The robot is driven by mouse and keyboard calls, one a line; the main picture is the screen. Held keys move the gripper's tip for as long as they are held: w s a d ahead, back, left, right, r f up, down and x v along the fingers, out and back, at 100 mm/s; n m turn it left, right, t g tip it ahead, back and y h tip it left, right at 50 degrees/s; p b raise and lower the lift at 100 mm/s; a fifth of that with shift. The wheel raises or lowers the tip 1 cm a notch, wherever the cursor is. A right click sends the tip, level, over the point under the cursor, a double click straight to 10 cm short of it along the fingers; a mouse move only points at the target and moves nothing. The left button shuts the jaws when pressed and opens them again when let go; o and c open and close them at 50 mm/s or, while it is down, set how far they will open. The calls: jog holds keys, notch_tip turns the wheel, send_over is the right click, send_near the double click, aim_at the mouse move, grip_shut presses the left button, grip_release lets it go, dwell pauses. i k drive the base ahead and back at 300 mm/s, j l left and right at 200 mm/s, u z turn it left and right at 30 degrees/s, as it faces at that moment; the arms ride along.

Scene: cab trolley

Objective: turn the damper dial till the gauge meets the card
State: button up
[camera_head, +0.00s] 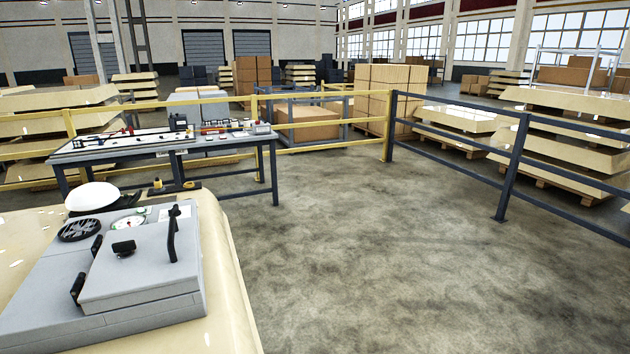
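A grey panel unit (150,262) sits on a cream-coloured top at the lower left. A black knob (124,248), which may be the damper dial, stands on its raised lid. A round white gauge (128,222) lies behind the knob; its needle is too small to read. A round black slatted vent (79,230) is left of the gauge. My gripper is not in view.
Two black handles (77,289) stick up on the unit's left side. A white dome (93,197) stands behind it. A workbench (160,150) with small parts stands beyond, before a yellow railing (330,146). A dark railing (512,165) bounds the right. The floor (390,250) between is clear.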

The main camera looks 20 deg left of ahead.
aim_at(175, 211)
jog(key=i, duration=2.25)
jog(key=i+u, duration=0.2)
jog(key=u, duration=0.3)
jog(key=i+l+u, duration=0.1)
jog(key=u, duration=0.4)
jog(key=i+l+u, duration=0.2)
jog(key=u, duration=0.3)
jog(key=i+j+u, duration=0.1)
jog(key=u, duration=0.25)
jog(key=i+u, duration=0.35)
jog(key=u, duration=0.35)
jog(key=i+j, duration=0.05)
